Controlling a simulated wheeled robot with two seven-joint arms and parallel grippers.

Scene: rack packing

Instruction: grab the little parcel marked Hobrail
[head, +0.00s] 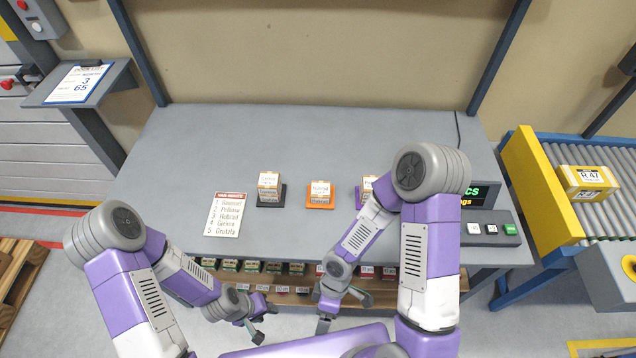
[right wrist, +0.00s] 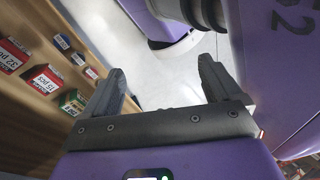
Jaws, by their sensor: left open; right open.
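Three little parcels stand on coloured pads on the grey table: one on a dark pad (head: 269,182), one on an orange pad (head: 320,190), and one on a purple pad (head: 369,184), partly hidden by my right arm. Their labels are too small to read surely, so I cannot tell which is marked Hobrail. My left gripper (head: 262,320) is open and empty, low in front of the table. My right gripper (head: 326,312) is open in front of the table edge, well short of the parcels; the right wrist view shows its parted fingers (right wrist: 158,88) with nothing between them.
A printed list (head: 226,214) lies left of the parcels. A shelf (head: 425,292) with several small boxes runs under the table's front edge; some boxes (right wrist: 47,79) show in the right wrist view. A button panel (head: 490,229) stands right, beside a conveyor carrying a yellow box (head: 587,180).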

